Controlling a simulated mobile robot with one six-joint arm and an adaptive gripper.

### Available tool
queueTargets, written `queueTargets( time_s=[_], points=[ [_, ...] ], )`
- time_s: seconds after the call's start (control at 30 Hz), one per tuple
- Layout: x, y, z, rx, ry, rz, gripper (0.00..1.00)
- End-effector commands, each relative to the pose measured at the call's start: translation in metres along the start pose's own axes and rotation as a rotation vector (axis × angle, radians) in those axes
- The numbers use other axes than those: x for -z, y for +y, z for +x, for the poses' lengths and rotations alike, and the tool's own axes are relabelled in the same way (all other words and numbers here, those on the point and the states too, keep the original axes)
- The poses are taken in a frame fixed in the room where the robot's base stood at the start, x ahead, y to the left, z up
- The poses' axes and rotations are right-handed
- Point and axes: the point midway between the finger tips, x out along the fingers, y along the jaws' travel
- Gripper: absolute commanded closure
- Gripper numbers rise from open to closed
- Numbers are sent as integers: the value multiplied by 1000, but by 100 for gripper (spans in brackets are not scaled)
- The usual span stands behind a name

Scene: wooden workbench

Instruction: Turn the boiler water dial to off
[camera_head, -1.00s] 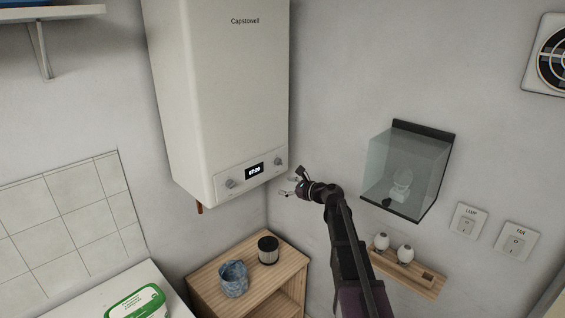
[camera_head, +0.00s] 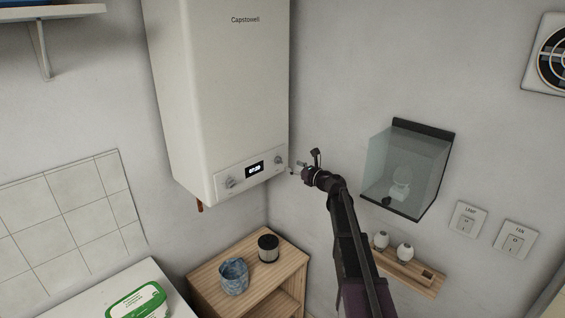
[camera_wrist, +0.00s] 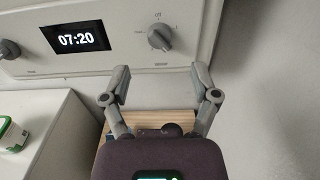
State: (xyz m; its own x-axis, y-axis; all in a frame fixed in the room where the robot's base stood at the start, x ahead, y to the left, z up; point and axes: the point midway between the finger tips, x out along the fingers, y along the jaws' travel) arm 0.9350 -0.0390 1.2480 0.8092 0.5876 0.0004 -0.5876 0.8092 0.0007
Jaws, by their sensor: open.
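The white boiler (camera_head: 222,95) hangs on the wall, with a control strip along its lower front. It has a left dial (camera_head: 230,183) and a right dial (camera_head: 278,160) around a lit display. In the wrist view the right grey dial (camera_wrist: 160,37) is ahead of my fingers, with small marks around it and what looks like "OFF" above. The left dial (camera_wrist: 9,48) shows at the left edge. The labels below the dials are too small to read surely. My gripper (camera_wrist: 161,78) is open and empty, its fingers below the right dial and apart from it. In the head view my gripper (camera_head: 298,171) is just right of the boiler's lower right corner.
A wooden cabinet (camera_head: 215,273) below holds a blue patterned cup (camera_head: 234,277) and a dark cup (camera_head: 268,249). To the right are a clear wall case (camera_head: 405,165), a small wooden shelf (camera_head: 420,283) and two switches. The wall is close beside my gripper.

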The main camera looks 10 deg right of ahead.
Motion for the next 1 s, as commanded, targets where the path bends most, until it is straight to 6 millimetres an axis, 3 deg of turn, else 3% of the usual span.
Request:
queueTargets(
  time_s=[0.5, 0.97, 1.0],
  points=[
    [0, -1, 58, 0, 0, -1, 22],
    [0, 0, 64, 0, 0, -1, 22],
    [0, 0, 64, 0, 0, -1, 34]
  ],
)
